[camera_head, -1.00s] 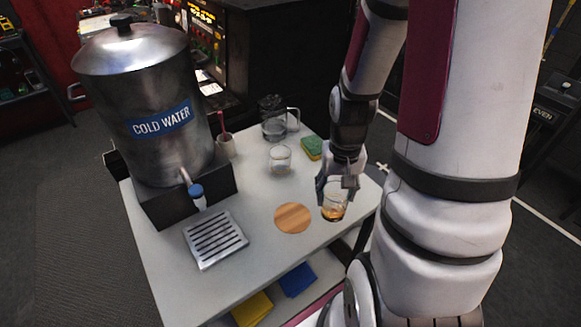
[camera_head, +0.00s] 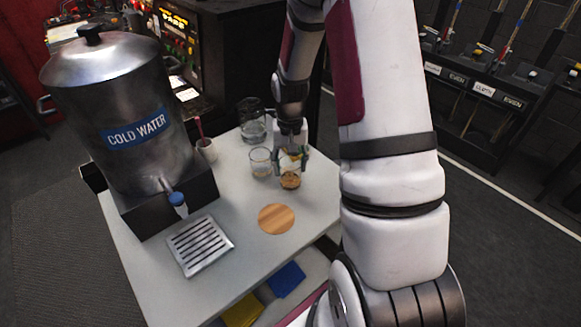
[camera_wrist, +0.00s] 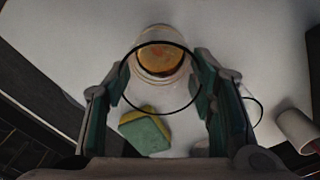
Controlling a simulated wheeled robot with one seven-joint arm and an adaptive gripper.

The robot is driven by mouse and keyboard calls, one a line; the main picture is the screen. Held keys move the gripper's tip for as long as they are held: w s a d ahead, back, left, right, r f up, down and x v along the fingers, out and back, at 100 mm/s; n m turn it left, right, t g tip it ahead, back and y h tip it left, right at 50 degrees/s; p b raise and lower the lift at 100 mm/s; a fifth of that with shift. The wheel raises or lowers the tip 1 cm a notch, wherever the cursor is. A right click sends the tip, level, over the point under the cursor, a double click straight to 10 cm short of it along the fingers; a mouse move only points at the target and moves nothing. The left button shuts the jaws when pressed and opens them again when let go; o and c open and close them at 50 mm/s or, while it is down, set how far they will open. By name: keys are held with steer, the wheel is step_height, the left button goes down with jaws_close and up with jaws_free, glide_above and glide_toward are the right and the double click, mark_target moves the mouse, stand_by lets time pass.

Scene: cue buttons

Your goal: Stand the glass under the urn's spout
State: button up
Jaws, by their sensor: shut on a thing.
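My gripper (camera_head: 291,164) is shut on a glass with amber liquid (camera_head: 290,180), near the back right of the table. In the wrist view the glass (camera_wrist: 160,62) is upright between the fingers (camera_wrist: 160,88), its dark round rim facing the camera. I cannot tell whether its base touches the table. A clear, empty-looking glass (camera_head: 261,163) stands just to its left. The steel urn (camera_head: 125,110), marked COLD WATER, stands at the left on a black base. Its blue-tipped spout (camera_head: 177,199) hangs above the slotted metal drip tray (camera_head: 200,246), which is empty.
A round wooden coaster (camera_head: 276,219) lies bare in front of the held glass. A glass pitcher (camera_head: 252,120) and a cup with a pink stick (camera_head: 206,150) stand behind. A green and yellow sponge (camera_wrist: 146,131) lies close to my gripper. The tabletop (camera_head: 230,195) is clear between coaster and urn.

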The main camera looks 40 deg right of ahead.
steer(key=shift+f, duration=0.8)
steer(key=shift+f, duration=0.15)
steer(key=o, duration=1.3)
